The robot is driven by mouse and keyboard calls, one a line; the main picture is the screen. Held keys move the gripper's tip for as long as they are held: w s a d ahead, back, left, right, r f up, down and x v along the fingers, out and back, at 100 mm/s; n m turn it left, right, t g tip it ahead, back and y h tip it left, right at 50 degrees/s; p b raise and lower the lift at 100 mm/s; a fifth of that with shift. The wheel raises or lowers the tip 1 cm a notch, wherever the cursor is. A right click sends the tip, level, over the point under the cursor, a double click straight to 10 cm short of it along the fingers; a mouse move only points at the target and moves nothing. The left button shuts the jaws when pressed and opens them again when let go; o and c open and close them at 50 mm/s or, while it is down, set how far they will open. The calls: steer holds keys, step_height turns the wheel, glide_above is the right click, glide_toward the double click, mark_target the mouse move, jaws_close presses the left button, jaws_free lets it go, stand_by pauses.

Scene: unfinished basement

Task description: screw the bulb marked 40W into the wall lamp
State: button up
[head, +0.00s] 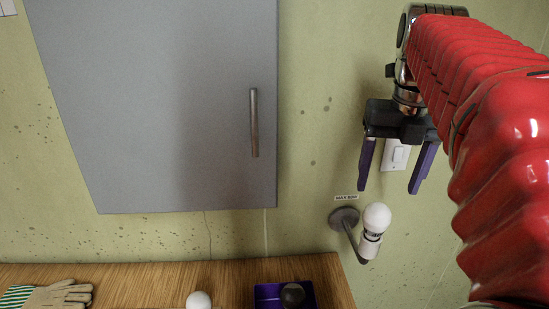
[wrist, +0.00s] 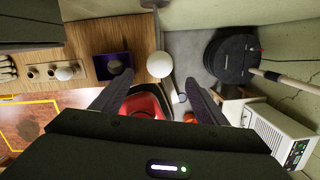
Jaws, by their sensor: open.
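The wall lamp (head: 343,217) has a grey round base and an upturned white socket (head: 370,245). A white round bulb (head: 377,217) sits upright in that socket; it also shows in the wrist view (wrist: 160,64). My gripper (head: 388,191) is open and empty, pointing down just above this bulb. In the wrist view the bulb appears between the fingertips, apart from both. Another white bulb (head: 199,300) stands on the wooden bench, in a holder (wrist: 45,72) in the wrist view. A dark bulb (head: 292,294) lies in a purple tray (head: 263,290). I cannot read a wattage on any bulb.
A grey cabinet (head: 170,110) hangs left of the lamp. A label (head: 346,197) and a light switch (head: 396,155) are on the wall near it. Gloves (head: 55,294) lie on the bench (head: 140,285). A black round machine (wrist: 230,55) and a white appliance (wrist: 280,135) stand below right.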

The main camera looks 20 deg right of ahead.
steer(key=shift+s+r, duration=0.1)
steer(key=shift+r, duration=0.65)
steer(key=shift+a, duration=0.1)
steer(key=shift+a+f+n, duration=0.3)
steer(key=shift+a+n, duration=0.1)
steer(key=shift+n, duration=0.3)
steer(key=s+a+f+m+t, duration=0.1)
steer(key=a+f+m+t, duration=0.1)
steer(key=a+f+m, duration=0.7)
steer(key=s+a+f+m+t, duration=0.1)
steer(key=a+f+m, duration=0.8)
steer(key=m, duration=1.3)
steer(key=shift+s+a+f+m+t+y, duration=0.3)
steer(key=shift+a+t, duration=0.4)
steer(key=shift+a, duration=0.9)
steer(key=shift+w, duration=0.1)
